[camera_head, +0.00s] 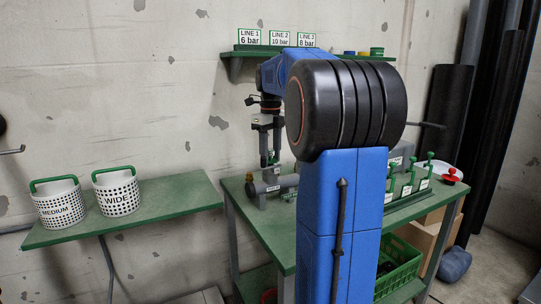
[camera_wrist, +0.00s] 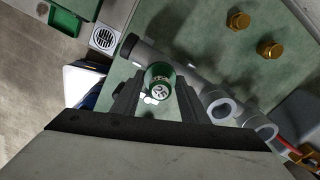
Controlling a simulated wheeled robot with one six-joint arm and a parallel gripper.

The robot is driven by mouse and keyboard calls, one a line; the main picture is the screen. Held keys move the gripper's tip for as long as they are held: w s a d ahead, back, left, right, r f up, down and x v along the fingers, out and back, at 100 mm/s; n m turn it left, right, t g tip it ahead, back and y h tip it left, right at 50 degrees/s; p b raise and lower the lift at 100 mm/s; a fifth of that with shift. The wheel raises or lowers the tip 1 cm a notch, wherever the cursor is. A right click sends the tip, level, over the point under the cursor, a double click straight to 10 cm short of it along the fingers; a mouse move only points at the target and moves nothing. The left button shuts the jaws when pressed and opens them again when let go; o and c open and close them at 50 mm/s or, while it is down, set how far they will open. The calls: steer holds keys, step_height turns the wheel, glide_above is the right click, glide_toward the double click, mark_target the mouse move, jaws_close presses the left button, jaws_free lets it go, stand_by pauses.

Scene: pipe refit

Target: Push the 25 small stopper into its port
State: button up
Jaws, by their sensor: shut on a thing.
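A green stopper (camera_wrist: 158,82) with a white marked face shows between my fingers in the wrist view. My gripper (camera_wrist: 158,95) is shut on it. A grey pipe fitting (camera_wrist: 190,68) lies on the green table just behind the stopper; its open ends (camera_wrist: 222,108) point to the lower right. In the head view my gripper (camera_head: 269,160) points down, right above the grey fitting (camera_head: 268,187). The port under the stopper is hidden by the stopper and my fingers, so I cannot tell whether the stopper touches or enters it.
Two brass fittings (camera_wrist: 238,20) stand on the table. Green-handled valves (camera_head: 408,180) and a red knob (camera_head: 452,176) are at the right. White baskets marked MEDIUM (camera_head: 60,206) and WIDE (camera_head: 117,195) stand on a side table. A shelf (camera_head: 235,54) with pressure signs is above.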

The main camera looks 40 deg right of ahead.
mark_target(270, 150)
steer(key=shift+r, duration=0.75)
steer(key=shift+f, duration=0.75)
stand_by(1.2)
steer(key=o, duration=0.9)
steer(key=shift+r, duration=5.45)
